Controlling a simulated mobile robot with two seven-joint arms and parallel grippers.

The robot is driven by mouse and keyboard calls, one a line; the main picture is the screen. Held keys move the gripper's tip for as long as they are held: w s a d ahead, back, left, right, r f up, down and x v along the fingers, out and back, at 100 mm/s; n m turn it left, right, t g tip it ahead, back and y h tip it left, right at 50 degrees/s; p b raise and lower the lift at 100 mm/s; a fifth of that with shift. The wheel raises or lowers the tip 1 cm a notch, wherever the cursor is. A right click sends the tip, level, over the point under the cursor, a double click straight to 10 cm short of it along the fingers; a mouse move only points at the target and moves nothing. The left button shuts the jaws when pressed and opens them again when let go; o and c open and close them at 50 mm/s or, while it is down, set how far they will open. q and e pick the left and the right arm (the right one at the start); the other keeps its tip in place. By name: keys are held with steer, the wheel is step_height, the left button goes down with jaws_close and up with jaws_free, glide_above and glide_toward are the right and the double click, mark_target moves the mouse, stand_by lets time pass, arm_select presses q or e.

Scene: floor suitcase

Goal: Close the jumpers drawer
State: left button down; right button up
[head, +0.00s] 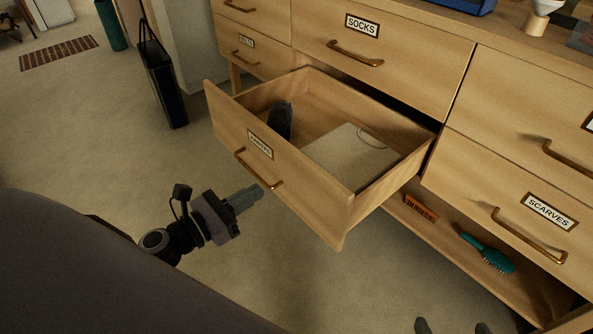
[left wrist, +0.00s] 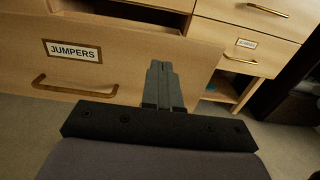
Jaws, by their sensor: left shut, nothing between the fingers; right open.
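The jumpers drawer (head: 300,215) is pulled well out of the wooden dresser in the head view. Its labelled front (left wrist: 130,45) fills much of the left wrist view, with a brass handle (left wrist: 75,88) that also shows in the head view (head: 258,170). My left gripper (head: 258,191) is shut and empty, its fingers pointing at the drawer front near the handle. In the left wrist view its fingers (left wrist: 162,85) appear just right of the handle; I cannot tell whether they touch the front. My right gripper (head: 452,327) is open at the bottom edge, only its fingertips visible.
The drawer holds a pale folded item (head: 350,155) and a dark object (head: 280,118). The socks drawer (head: 375,60) and scarves drawer (head: 500,205) are shut. An orange comb (head: 421,207) and teal brush (head: 487,253) lie on the low shelf.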

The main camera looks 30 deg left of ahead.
mark_target(304, 163)
arm_select(q)
steer(key=x, duration=1.1)
steer(key=shift+w+d, duration=0.1)
steer(key=shift+w, duration=0.05)
arm_select(e)
steer(key=shift+s+d, duration=0.1)
steer(key=shift+d, duration=0.1)
